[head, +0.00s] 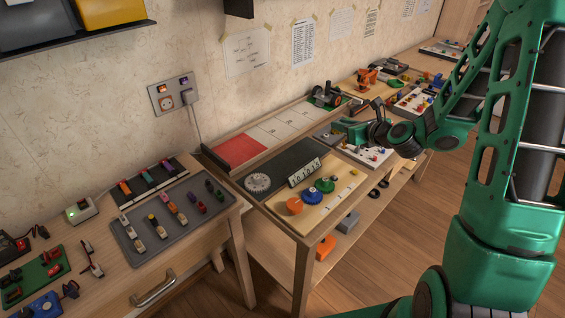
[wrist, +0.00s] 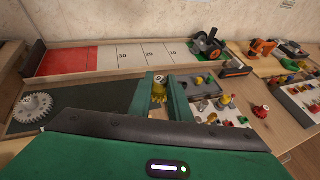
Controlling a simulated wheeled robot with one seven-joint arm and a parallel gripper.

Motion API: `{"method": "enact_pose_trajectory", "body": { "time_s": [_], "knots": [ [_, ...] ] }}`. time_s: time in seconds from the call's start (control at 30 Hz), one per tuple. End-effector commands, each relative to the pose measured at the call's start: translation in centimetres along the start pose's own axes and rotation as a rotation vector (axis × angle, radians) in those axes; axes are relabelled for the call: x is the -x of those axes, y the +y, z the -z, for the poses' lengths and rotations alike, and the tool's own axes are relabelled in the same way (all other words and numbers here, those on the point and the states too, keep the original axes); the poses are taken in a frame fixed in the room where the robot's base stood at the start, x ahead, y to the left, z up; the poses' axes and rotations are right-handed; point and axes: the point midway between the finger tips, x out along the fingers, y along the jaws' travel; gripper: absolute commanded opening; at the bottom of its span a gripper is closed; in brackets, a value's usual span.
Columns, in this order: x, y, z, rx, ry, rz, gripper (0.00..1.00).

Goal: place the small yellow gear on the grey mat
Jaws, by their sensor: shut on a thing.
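The small yellow gear (wrist: 158,93) is between the fingertips of my gripper (wrist: 166,88) in the wrist view. My gripper is shut on it. In the head view my gripper (head: 345,132) is above the right part of the workbench, and the yellow gear cannot be made out there. The dark grey mat (head: 283,158) lies on the bench, left of my gripper. In the wrist view the mat (wrist: 88,97) extends left from behind my fingers. I cannot tell whether the gear is over its edge.
A pale toothed gear (head: 257,183) lies at the mat's left end. A number plate (head: 304,172) stands at its front edge. A wooden board (head: 334,198) with orange, blue and green round parts is in front. A red panel (head: 238,150) lies behind. The mat's middle is bare.

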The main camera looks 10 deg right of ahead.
Motion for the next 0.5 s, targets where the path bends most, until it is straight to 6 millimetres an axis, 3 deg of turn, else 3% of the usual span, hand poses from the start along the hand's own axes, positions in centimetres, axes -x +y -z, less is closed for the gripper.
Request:
{"method": "enact_pose_trajectory", "body": {
  "time_s": [0.27, 0.5],
  "knots": [
    [-0.9, 2.8, -0.4, 0.015, -0.001, -0.038, 0.00],
    [-2.3, 10.4, -0.6, 0.070, 0.000, -0.161, 0.00]
  ]
}}
